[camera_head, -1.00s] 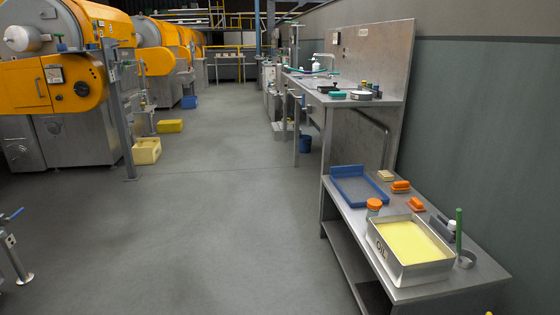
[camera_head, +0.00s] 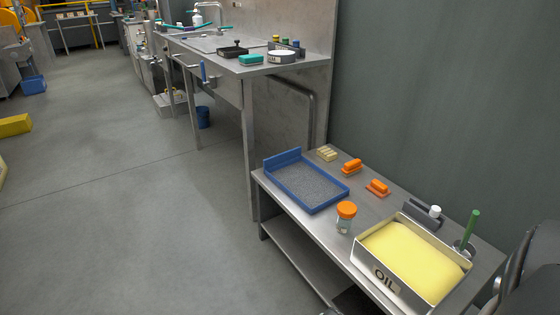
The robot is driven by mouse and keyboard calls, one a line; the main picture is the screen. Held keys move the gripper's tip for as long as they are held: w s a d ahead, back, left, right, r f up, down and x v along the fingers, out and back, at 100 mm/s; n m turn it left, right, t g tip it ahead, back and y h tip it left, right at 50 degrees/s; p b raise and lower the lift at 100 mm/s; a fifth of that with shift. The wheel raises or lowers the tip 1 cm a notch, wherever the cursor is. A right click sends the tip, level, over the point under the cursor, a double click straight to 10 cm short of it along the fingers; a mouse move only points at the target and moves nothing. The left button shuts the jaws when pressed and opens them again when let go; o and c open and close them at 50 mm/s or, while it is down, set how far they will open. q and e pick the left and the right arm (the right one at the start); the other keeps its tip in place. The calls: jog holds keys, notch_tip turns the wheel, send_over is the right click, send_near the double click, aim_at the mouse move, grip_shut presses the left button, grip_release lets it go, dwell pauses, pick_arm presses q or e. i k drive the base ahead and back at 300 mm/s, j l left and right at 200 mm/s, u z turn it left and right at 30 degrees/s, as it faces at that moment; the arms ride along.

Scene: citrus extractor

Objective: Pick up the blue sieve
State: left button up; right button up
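The blue sieve (camera_head: 306,184) is a shallow rectangular tray with a blue frame and a grey speckled mesh bottom. It lies flat at the far left end of the low metal table (camera_head: 388,200), with its taller blue edge at the back left. Nothing covers it. Neither of my grippers can be made out. Only a dark rounded part of my arm shows at the lower right edge, well apart from the sieve.
An orange-lidded jar (camera_head: 346,217) stands close to the sieve's near right corner. An OIL tray (camera_head: 412,260) with yellow content sits to its right. Orange-handled brushes (camera_head: 352,166) and a pale block (camera_head: 327,153) lie behind. Open floor (camera_head: 150,200) is on the left.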

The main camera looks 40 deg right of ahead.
aim_at(314, 189)
jog(key=i+z, duration=0.4)
jog(key=i+j+z, duration=0.55)
jog(key=i+z, duration=0.2)
jog(key=i+j+z, duration=0.2)
jog(key=z, duration=0.15)
jog(key=i+j+z, duration=0.15)
jog(key=j+z, duration=0.2)
jog(key=i+j+z, duration=0.1)
jog(key=j+z, duration=0.25)
jog(key=l, duration=0.1)
